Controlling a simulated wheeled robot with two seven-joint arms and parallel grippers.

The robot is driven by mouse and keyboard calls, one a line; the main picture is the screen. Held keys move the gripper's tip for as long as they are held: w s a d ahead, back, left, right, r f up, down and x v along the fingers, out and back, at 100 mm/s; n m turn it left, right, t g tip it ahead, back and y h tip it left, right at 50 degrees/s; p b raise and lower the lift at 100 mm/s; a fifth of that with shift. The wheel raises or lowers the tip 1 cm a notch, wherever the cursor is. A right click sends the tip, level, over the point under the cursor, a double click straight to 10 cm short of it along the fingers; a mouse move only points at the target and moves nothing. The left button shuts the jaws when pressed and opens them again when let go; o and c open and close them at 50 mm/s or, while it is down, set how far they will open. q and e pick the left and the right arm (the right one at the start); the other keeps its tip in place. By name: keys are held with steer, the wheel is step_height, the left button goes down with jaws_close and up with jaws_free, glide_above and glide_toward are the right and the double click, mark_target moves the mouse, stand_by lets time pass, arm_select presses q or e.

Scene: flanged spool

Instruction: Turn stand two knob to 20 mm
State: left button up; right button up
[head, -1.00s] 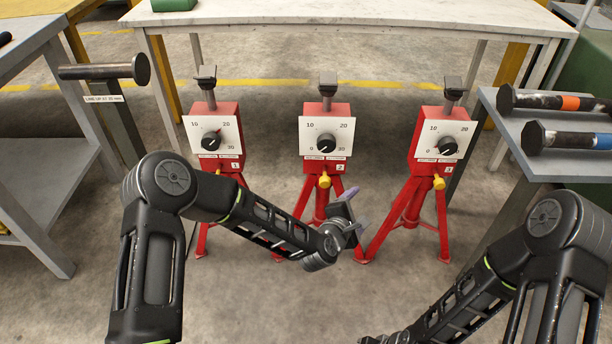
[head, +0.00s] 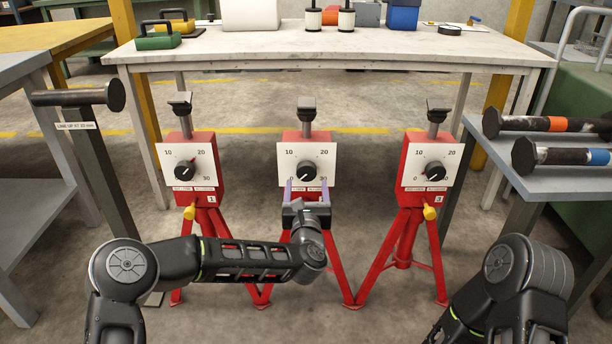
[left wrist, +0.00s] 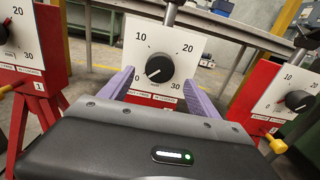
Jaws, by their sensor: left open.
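Stand two, the red middle stand (head: 307,138), has a white dial plate (head: 325,156) marked 0, 10, 20 and 30 and a black knob (head: 306,171). The knob shows closer in the left wrist view (left wrist: 159,67), its white pointer line aimed toward the lower left, near 0. My left gripper (head: 307,188) is in front of the lower part of this plate. Its two purple fingers are spread, one to each side below the knob, apart from it and empty. My right arm shows at the lower right, but its gripper is out of view.
Stand one (head: 191,150) and stand three (head: 429,152) flank stand two, each with its own dial. A white table (head: 330,50) stands behind. A bar on a post (head: 78,97) is at left, and a grey shelf with two rollers (head: 560,180) at right.

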mark_target(307, 174)
arm_select(q)
steer(key=w+b, duration=0.1)
steer(key=w, duration=0.5)
steer(key=shift+w, duration=0.4)
steer(key=c, duration=1.4)
